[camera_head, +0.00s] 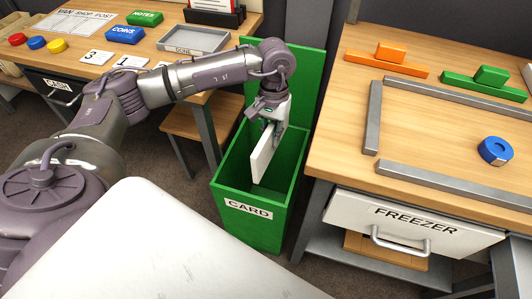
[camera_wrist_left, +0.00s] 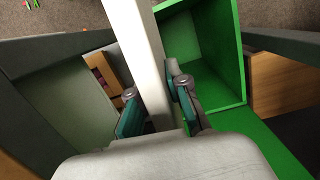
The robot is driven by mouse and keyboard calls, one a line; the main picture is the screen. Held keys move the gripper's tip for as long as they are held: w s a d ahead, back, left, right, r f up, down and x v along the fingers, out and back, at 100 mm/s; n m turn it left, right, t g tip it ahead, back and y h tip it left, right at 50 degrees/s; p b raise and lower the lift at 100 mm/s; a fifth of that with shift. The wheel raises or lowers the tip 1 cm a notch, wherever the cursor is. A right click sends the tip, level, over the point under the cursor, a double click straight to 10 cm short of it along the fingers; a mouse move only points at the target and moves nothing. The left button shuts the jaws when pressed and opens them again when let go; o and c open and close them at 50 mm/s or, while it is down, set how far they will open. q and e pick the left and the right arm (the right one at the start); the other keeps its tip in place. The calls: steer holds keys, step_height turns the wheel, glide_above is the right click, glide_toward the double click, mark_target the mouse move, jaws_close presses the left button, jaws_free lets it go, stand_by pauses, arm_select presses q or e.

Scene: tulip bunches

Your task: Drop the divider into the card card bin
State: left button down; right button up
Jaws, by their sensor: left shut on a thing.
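The divider (camera_head: 264,152) is a flat white panel, held upright over the open top of the green card bin (camera_head: 250,228), which carries a CARD label. The panel's lower part hangs inside the bin's opening. My left gripper (camera_head: 271,122) is shut on the divider's upper end. In the left wrist view the divider (camera_wrist_left: 149,60) runs up between the finger pads of my left gripper (camera_wrist_left: 160,115), and the green bin wall (camera_wrist_left: 226,55) shows to its right. The bin's floor is partly hidden by the panel. My right gripper is not in view.
The bin's green lid (camera_head: 298,65) stands raised behind the opening. Right of the bin is a wooden table with a FREEZER drawer (camera_head: 415,226), grey rails and a blue roll (camera_head: 495,151). A shop table with a grey tray (camera_head: 194,40) stands at the back left.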

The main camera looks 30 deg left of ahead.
arm_select(q)
steer(key=w+a+f+b, duration=0.2)
steer(key=a+f+b, duration=0.1)
steer(key=f, duration=0.5)
steer(key=w+a+f+n+b, duration=0.1)
steer(key=a+f+b, duration=0.3)
steer(key=f, duration=0.5)
steer(key=shift+w+f+b, duration=0.25)
steer(key=shift+w+b, duration=0.3)
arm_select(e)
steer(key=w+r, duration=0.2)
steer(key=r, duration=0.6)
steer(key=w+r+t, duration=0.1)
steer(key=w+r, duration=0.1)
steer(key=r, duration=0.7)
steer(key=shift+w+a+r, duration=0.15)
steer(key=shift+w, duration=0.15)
arm_select(q)
steer(key=c, duration=1.1)
jaws_free()
steer(key=shift+o, duration=0.2)
step_height(320, 180, up, 12)
steer(key=w, duration=0.1)
steer(key=shift+w+a, duration=0.15)
steer(key=shift+w, duration=0.05)
